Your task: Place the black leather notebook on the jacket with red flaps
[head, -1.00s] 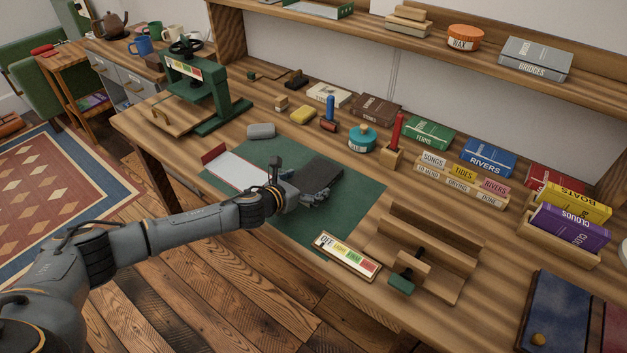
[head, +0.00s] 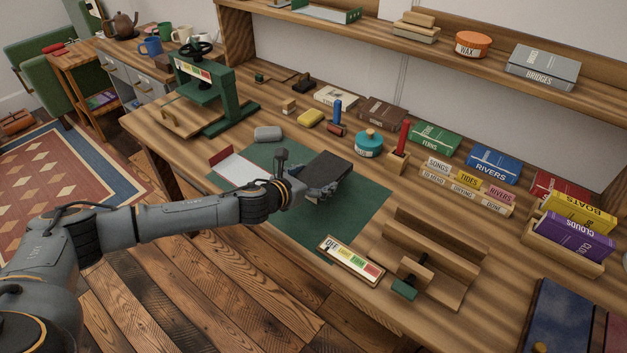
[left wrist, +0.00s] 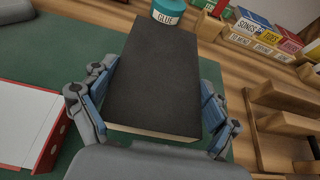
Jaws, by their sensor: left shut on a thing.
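The black leather notebook (head: 327,168) is held between the fingers of my left gripper (head: 318,188), which is shut on it. It appears raised a little above the green mat (head: 355,212), with a dark shadow beneath. In the left wrist view the notebook (left wrist: 155,75) lies between the blue-padded fingers, its pale page edge facing the camera. The jacket with red flaps (head: 243,168) lies open on the mat, left of the notebook and partly behind my arm. Its white inside and one red flap also show in the left wrist view (left wrist: 22,125). My right gripper is not in view.
A grey rounded object (head: 268,133) lies at the mat's back edge. A green press (head: 215,95) stands at the back left. The glue pot (head: 368,143) and several books line the back. A label board (head: 351,260) and wooden stand (head: 430,260) are at the right.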

